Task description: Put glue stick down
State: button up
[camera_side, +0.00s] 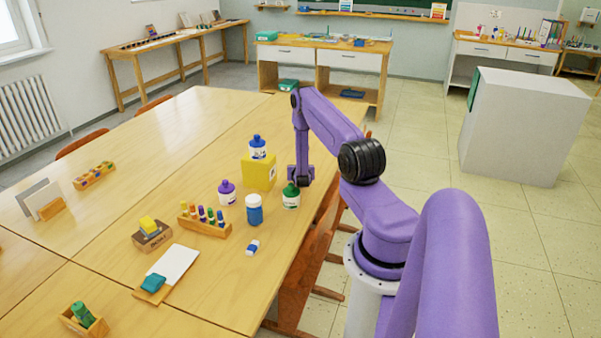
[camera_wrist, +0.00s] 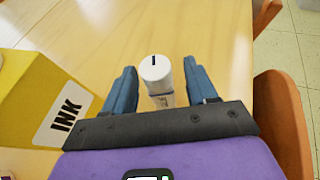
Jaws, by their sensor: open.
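A white cylinder with a dark mark on its top, which looks like the glue stick (camera_wrist: 160,82), appears upright over the wooden table in the wrist view. My gripper (camera_wrist: 159,68) is open, with one blue finger on each side of it. A narrow gap shows between each finger and the cylinder. Its base is hidden by my gripper, so I cannot tell whether it touches the table. In the side view my gripper (camera_side: 300,180) is low at the table's right edge, and I cannot make out the glue stick there.
The yellow ink box (camera_side: 259,173), with a blue-capped bottle (camera_side: 257,148) on it, stands left of my gripper. A green-capped bottle (camera_side: 291,196), a purple bottle (camera_side: 227,193) and a blue jar (camera_side: 254,211) are nearby. A chair (camera_wrist: 283,120) is beside the table's edge. The far tabletop is clear.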

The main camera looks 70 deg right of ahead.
jog(key=shift+r, duration=0.45)
jog(key=v, duration=1.2)
jog(key=w+a+r+m+g+h, duration=0.1)
jog(key=w+r, duration=0.1)
jog(key=r, duration=0.3)
jog(key=w+a+r+m+h, duration=0.1)
jog(key=w+a+r, duration=0.15)
jog(key=r, duration=0.25)
jog(key=a+r+m+g, duration=0.3)
jog(key=a+r+m, duration=0.2)
jog(key=a+r, duration=0.35)
jog(key=s+a+r+m+y, duration=0.1)
jog(key=s+a+y, duration=0.4)
jog(key=a, duration=0.6)
jog(key=s+a+r+m+y, duration=0.1)
jog(key=s+a+y, duration=0.4)
jog(key=s+a, duration=0.3)
jog(key=s+a+r+m+g+y, duration=0.1)
jog(key=s+a+y, duration=0.4)
jog(key=a, duration=0.9)
jog(key=shift+s, duration=1)
